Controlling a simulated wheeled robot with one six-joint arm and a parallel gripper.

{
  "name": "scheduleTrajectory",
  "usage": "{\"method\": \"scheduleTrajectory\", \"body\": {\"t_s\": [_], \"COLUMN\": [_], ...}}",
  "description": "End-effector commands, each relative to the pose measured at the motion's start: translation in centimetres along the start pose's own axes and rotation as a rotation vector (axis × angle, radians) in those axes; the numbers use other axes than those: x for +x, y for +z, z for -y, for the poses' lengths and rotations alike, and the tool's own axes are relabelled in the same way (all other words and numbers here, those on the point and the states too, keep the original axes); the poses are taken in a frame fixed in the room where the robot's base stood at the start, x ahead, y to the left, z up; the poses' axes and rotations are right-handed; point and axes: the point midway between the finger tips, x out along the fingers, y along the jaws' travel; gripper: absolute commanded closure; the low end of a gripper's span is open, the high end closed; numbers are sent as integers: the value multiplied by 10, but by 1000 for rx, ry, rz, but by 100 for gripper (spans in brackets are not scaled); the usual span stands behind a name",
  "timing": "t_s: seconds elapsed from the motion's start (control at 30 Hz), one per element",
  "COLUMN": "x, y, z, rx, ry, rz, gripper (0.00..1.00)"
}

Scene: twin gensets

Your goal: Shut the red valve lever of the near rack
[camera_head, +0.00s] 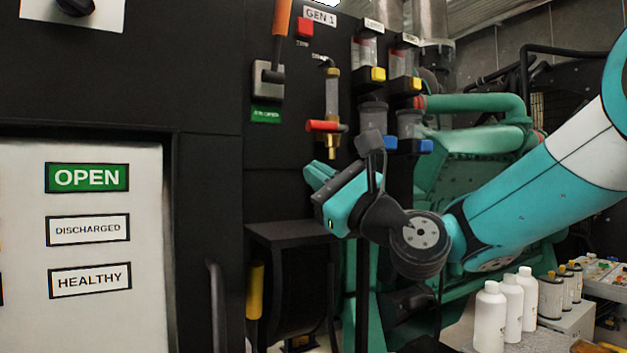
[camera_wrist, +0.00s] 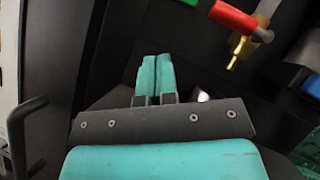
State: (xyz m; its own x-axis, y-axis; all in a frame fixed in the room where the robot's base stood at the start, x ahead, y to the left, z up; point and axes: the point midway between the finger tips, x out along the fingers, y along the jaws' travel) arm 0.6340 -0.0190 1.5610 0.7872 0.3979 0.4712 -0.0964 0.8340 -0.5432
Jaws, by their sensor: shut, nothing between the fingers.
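The red valve lever (camera_head: 323,126) sits on a brass valve (camera_head: 332,145) below a clear sight tube, on the black panel marked GEN 1. The lever lies roughly horizontal, across the vertical pipe. In the wrist view the red lever (camera_wrist: 234,20) shows at the upper right, with the brass outlet (camera_wrist: 239,50) beside it. My gripper (camera_head: 311,172) is below and slightly left of the lever, apart from it. Its teal fingers (camera_wrist: 155,75) are together with nothing between them.
Filter bowls with yellow (camera_head: 378,74) and blue (camera_head: 390,143) blocks stand right of the valve. An orange-handled switch (camera_head: 281,35) is at upper left. A black handle (camera_head: 216,300) sticks out at lower left. White bottles (camera_head: 490,318) stand at lower right.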

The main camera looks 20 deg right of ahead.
Motion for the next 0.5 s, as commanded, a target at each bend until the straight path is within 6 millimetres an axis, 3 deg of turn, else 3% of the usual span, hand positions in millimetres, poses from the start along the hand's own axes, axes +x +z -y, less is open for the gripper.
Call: {"method": "scheduleTrajectory", "body": {"t_s": [0.03, 0.2, 0.5], "x": [-14, -38, -50], "y": [-3, 2, 7], "z": [-8, -17, -21], "rx": [-1, 0, 1], "ry": [-1, 0, 0], "rz": [0, -1, -1], "gripper": [100, 100, 100]}}
